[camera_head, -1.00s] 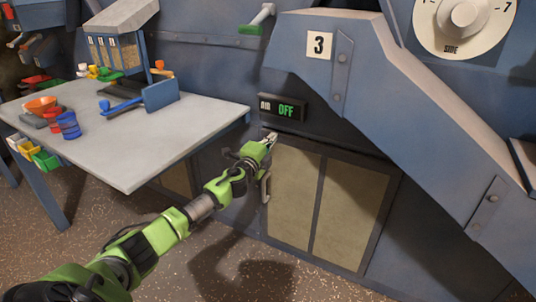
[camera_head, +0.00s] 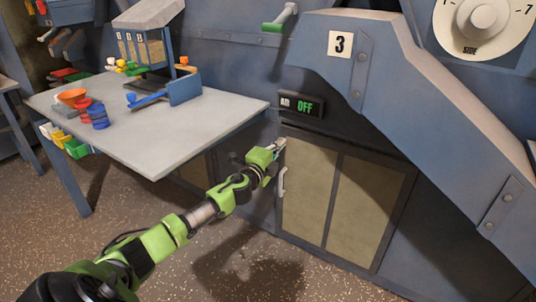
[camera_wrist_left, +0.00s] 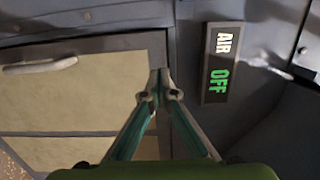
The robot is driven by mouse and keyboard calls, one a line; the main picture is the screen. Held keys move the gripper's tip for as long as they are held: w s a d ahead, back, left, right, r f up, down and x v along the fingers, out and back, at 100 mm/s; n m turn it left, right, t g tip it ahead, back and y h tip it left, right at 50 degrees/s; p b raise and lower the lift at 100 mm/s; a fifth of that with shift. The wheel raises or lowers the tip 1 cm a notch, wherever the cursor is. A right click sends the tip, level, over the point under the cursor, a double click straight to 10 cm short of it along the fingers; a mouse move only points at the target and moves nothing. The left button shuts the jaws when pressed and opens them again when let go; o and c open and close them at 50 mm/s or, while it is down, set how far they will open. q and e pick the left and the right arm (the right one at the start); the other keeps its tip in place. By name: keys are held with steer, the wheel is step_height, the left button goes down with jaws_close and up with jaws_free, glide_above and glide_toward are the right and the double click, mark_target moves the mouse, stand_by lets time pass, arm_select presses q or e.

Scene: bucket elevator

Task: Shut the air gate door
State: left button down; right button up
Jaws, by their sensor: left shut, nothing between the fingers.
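The air gate door (camera_head: 331,200) is a dark-framed door with two beige panels, low on the blue machine. It looks flush or nearly flush with its surround; I cannot tell whether a small gap is left. Its pale handle (camera_head: 283,182) is on the left edge and also shows at the upper left of the left wrist view (camera_wrist_left: 40,66). The sign (camera_head: 301,106) above reads AIR OFF. My left gripper (camera_head: 281,144) is shut and empty at the door's upper left corner, above the handle. In the wrist view its fingertips (camera_wrist_left: 158,76) meet before the door frame; contact is unclear. My right gripper is out of view.
A grey table (camera_head: 150,125) stands left of the door, with an orange funnel (camera_head: 71,96), a blue cup (camera_head: 98,117) and other small parts. A sloping blue chute (camera_head: 440,120) marked 3 runs down on the right. The speckled floor before the door is clear.

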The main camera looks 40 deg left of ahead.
arm_select(q)
steer(key=s, duration=0.7)
steer(key=shift+d+r+p, duration=0.2)
steer(key=shift+d+p, duration=0.15)
steer(key=shift+p, duration=0.05)
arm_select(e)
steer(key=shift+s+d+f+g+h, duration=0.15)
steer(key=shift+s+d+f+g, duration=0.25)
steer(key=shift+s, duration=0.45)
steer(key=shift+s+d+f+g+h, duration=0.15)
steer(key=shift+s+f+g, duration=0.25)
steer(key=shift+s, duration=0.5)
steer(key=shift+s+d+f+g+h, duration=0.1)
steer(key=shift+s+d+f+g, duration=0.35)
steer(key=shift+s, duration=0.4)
